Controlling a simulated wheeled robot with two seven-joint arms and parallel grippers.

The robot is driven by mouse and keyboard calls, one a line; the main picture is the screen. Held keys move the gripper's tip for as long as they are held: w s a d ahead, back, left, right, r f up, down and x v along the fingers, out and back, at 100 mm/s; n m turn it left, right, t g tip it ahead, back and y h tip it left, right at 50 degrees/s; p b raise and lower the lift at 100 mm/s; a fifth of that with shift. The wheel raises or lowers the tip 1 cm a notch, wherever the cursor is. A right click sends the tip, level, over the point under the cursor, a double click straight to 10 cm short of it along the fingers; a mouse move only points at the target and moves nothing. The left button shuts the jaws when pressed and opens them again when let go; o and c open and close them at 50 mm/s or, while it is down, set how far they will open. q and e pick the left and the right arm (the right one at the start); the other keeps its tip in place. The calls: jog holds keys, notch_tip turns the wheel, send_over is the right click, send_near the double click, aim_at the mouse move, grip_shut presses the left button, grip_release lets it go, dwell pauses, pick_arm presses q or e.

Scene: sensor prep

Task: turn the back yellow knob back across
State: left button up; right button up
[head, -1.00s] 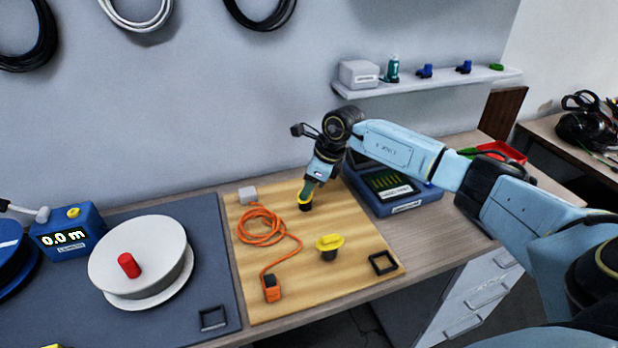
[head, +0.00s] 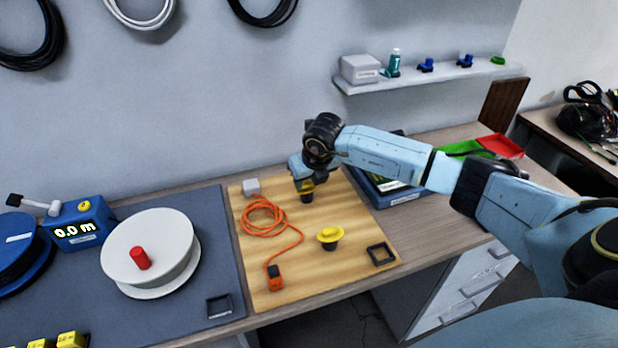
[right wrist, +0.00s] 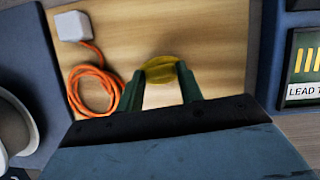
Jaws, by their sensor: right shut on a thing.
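The back yellow knob (head: 306,187) stands on a black base at the back of the wooden board (head: 350,219). My right gripper (head: 304,182) points down over it and is shut on it. In the right wrist view the yellow knob (right wrist: 162,68) shows between the tips of the two green fingers (right wrist: 160,82). The gripper hides part of the knob, so its exact angle is hard to tell. The front yellow knob (head: 329,235) stands free on its black base nearer the board's front edge. My left gripper is not in view.
An orange cable (head: 264,217) lies coiled left of the back knob, with a grey block (head: 251,187) behind it. A black square frame (head: 381,254) lies at the board's front right. A blue case (head: 405,196) stands close on the right, under my right arm.

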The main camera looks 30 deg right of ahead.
jog(key=shift+a+m, duration=0.1)
jog(key=shift+m, duration=0.5)
jog(key=o, duration=1)
jog(key=shift+h, duration=0.3)
jog(key=v, duration=1.3)
jog(key=shift+r, duration=0.25)
